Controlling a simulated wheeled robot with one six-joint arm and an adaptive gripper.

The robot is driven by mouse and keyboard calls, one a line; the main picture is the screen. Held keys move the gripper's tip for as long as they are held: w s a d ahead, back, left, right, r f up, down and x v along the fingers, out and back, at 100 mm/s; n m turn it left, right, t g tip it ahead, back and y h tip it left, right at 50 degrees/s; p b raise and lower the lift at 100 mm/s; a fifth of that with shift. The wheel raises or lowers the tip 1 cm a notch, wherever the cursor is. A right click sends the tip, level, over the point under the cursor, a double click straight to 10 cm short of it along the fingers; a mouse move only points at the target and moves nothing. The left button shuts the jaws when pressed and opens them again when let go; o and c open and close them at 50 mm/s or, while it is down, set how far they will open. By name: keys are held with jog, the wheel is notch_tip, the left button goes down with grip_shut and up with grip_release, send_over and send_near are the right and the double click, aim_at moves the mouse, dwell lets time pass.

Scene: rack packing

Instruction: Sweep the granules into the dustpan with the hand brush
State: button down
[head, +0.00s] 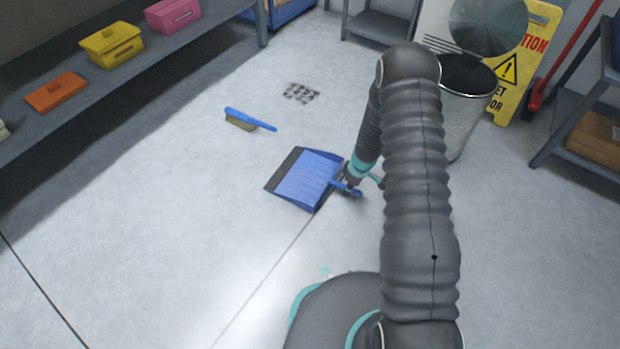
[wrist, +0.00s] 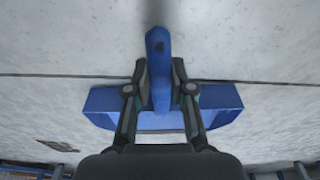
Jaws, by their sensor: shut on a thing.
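The blue dustpan (head: 306,180) lies on the floor in the head view, its dark lip toward the upper left and its handle toward the lower right. My gripper (head: 351,184) is at the handle. In the wrist view my gripper (wrist: 159,72) is shut on the dustpan handle (wrist: 158,45), with a finger on each side, and the pan (wrist: 218,100) spreads behind. The blue hand brush (head: 248,120) lies on the floor, up and left of the dustpan, apart from it. The granules (head: 301,93) form a small dark patch on the floor beyond both; they show as a dark patch (wrist: 58,146) in the wrist view.
A shelf (head: 150,65) with bins runs along the left. A waste bin (head: 465,105) and a yellow warning sign (head: 520,60) stand beyond my arm at the upper right. Another shelf (head: 575,150) is at the right edge. The floor around the brush and granules is clear.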

notch_tip(320, 180, up, 12)
jog(key=p, duration=0.5)
dwell(0.5)
